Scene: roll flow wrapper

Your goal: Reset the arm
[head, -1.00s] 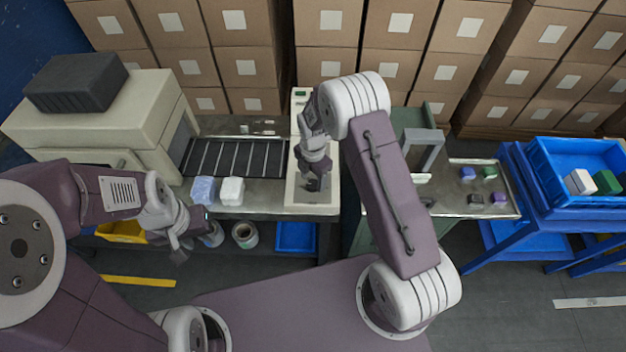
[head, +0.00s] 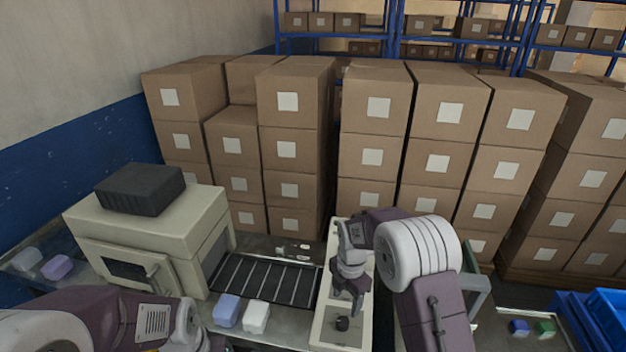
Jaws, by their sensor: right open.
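My right gripper (head: 347,300) hangs above the pale panel (head: 328,335) of the machine at the bottom centre of the head view. It is open, with nothing seen between its fingers. A small dark round part (head: 342,323) shows on the panel just below it. My left arm comes in at the bottom left. Its gripper is cut off by the bottom edge, so its fingers do not show.
A beige machine (head: 150,235) with a black box (head: 140,189) on top stands left of a roller conveyor (head: 264,281). A blue-violet pack (head: 227,311) and a white pack (head: 256,316) lie before the rollers. Carton stacks (head: 375,130) stand behind. A blue crate (head: 608,312) is at right.

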